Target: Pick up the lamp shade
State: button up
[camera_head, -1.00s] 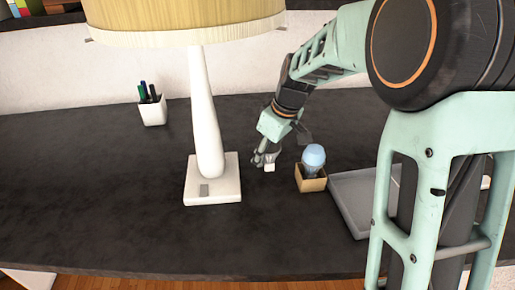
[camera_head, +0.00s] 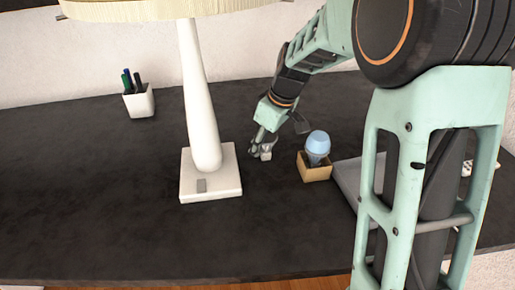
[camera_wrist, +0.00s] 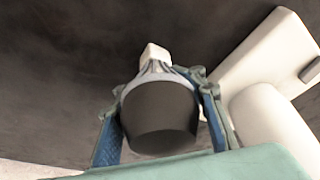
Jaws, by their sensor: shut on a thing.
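The cream lamp shade (camera_head: 160,8) sits at the top of the head view on a white lamp, cut off by the frame edge. The white lamp stem (camera_head: 200,100) rises from a square base (camera_head: 211,185). My gripper (camera_head: 262,151) is low over the table just right of the lamp base, well below the shade. In the wrist view my gripper (camera_wrist: 160,90) is shut on a dark tapered object (camera_wrist: 160,118) with a pale rim and small white tip. I cannot tell what it is. The lamp base (camera_wrist: 262,60) and stem (camera_wrist: 265,118) show at right.
A small tan box (camera_head: 316,173) holding a pale blue bulb (camera_head: 317,145) stands right of my gripper. A grey tray (camera_head: 347,180) lies partly behind my arm. A white pen cup (camera_head: 139,103) stands at back left. The dark table (camera_head: 95,200) is clear at left.

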jog(key=shift+r, duration=0.1)
jog(key=o, duration=1.5)
